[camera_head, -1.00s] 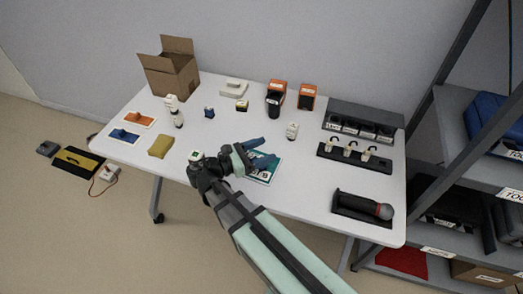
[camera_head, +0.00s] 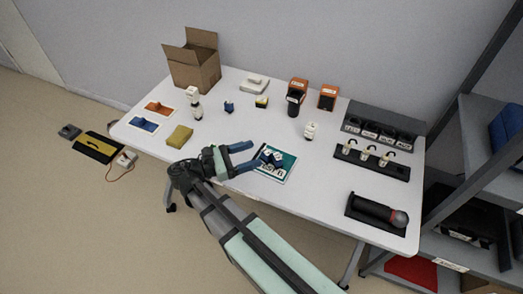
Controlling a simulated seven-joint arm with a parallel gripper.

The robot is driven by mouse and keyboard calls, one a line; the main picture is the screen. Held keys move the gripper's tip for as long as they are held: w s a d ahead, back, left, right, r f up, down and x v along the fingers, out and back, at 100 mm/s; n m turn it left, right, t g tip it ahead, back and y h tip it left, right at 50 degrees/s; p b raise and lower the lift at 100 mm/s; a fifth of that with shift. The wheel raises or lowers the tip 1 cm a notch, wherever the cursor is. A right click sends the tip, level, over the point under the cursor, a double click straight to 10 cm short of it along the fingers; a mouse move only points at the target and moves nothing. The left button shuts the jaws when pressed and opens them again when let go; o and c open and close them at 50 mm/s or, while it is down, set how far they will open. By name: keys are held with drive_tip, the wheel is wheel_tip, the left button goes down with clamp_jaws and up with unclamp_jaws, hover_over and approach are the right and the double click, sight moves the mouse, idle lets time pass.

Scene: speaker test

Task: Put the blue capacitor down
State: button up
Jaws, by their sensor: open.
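My gripper (camera_head: 252,156) is open above the near middle of the white table, its two dark blue fingers pointing right. Its fingertips are beside the left edge of a teal and white card (camera_head: 290,160). Small blue pieces with white faces (camera_head: 272,157) sit on the card just beyond the fingertips; nothing shows between the fingers. I cannot tell for sure which one is the blue capacitor. Another small blue piece (camera_head: 229,106) stands apart on the table farther back.
The table (camera_head: 320,205) is clear at front right. A cardboard box (camera_head: 195,70), a yellow sponge-like block (camera_head: 179,137) and orange and blue trays (camera_head: 144,125) are at left. Orange-black devices (camera_head: 296,95) stand behind. Dark racks (camera_head: 372,160) and a black holder (camera_head: 375,211) are at right.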

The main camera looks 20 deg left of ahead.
drive_tip(key=shift+v, duration=1)
drive_tip(key=shift+o, duration=0.2)
